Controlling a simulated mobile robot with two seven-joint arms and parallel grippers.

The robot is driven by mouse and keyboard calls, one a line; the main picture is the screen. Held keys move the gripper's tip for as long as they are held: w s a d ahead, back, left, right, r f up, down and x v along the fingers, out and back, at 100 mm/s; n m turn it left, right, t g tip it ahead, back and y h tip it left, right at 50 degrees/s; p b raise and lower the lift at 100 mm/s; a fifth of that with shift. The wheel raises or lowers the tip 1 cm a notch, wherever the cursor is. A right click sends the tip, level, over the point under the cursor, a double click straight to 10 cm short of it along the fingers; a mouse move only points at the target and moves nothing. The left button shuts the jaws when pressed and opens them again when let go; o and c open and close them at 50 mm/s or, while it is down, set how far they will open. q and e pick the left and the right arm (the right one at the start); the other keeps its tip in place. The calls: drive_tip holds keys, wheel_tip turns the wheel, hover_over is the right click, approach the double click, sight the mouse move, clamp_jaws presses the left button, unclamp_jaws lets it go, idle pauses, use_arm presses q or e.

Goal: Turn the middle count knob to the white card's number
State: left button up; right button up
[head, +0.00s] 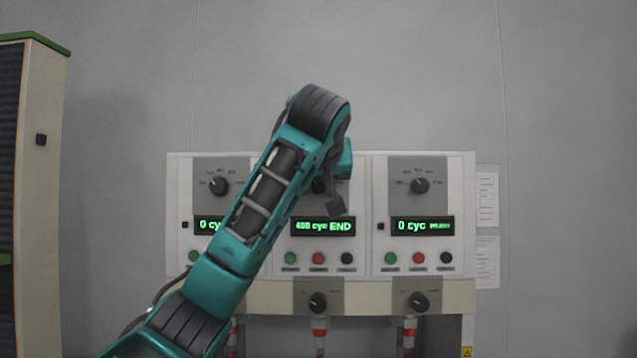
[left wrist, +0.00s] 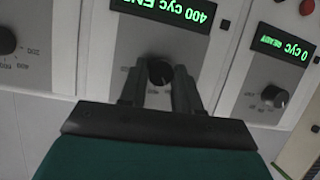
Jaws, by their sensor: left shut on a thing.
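The middle count knob (left wrist: 161,72) is black and round, and sits between my left gripper's fingertips (left wrist: 160,80) in the left wrist view. The fingers are shut on it, one on each side. In the head view my left forearm crosses the panel, and the left gripper (head: 335,192) mostly covers this knob (head: 319,186). Its pointer and scale cannot be read. The middle display (head: 323,227) shows green text, "400 cyc END". White sheets (head: 487,196) hang right of the panel; their print is too small to read, and I cannot tell which is the card. My right gripper is not in view.
The left count knob (head: 219,185) and right count knob (head: 419,185) flank the middle one; their displays read "0 cyc". Green, red and black buttons (head: 318,258) sit below each display. Lower knobs (head: 318,302) are on the ledge. A tall cabinet (head: 40,200) stands at left.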

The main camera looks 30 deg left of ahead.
use_arm(q)
drive_tip(key=shift+m+g+y, duration=0.5)
drive_tip(key=shift+m+y, duration=0.3)
drive_tip(key=shift+m, duration=0.4)
drive_tip(key=shift+w+d+m+y, duration=0.1)
drive_tip(key=shift+m+y, duration=0.7)
drive_tip(key=shift+m, duration=0.5)
drive_tip(key=o, duration=1)
drive_tip(key=shift+o, duration=0.2)
